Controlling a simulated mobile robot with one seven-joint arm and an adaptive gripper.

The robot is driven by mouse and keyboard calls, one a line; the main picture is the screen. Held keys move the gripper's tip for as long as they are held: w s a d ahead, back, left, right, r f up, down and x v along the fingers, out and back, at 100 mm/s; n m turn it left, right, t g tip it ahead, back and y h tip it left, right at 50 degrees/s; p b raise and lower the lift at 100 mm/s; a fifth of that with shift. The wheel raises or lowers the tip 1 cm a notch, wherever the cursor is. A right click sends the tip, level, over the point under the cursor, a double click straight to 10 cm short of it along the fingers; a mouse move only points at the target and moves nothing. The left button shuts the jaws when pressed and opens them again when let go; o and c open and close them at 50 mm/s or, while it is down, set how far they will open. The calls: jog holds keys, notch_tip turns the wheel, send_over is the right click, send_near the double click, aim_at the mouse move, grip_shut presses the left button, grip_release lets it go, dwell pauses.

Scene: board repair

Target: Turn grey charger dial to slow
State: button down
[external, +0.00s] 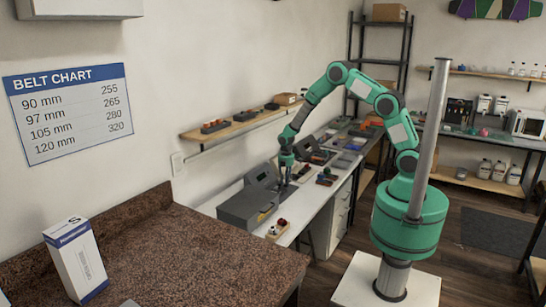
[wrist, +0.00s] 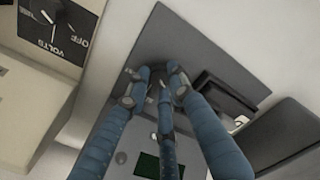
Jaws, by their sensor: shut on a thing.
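The grey charger (wrist: 190,40) fills the middle of the wrist view, with a small dark green window (wrist: 147,163) on its face. My gripper (wrist: 160,84) has its blue fingers closed together around a small dark dial (wrist: 157,71) on this face. The fingers cover most of the dial, so its pointer and setting cannot be read. Small markings beside it are too blurred to read. In the external view my gripper (external: 286,160) points down at the grey equipment on the white bench, and the dial is too small to see.
A beige meter with a black VOLTS/OFF dial (wrist: 53,22) stands close on the left in the wrist view. A dark box (wrist: 285,140) is close on the right. In the external view a large grey case (external: 245,208) and several small items crowd the white bench (external: 298,218).

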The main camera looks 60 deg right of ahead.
jog(key=shift+m, duration=0.4)
jog(key=m+p, duration=0.1)
jog(key=m, duration=0.4)
jog(key=shift+p, duration=0.4)
jog(key=m+p, duration=0.1)
jog(key=m, duration=0.5)
jog(key=c, duration=1.5)
grip_release()
jog(key=shift+r, duration=0.15)
notch_tip(320, 180, up, 12)
jog(key=shift+f, duration=0.15)
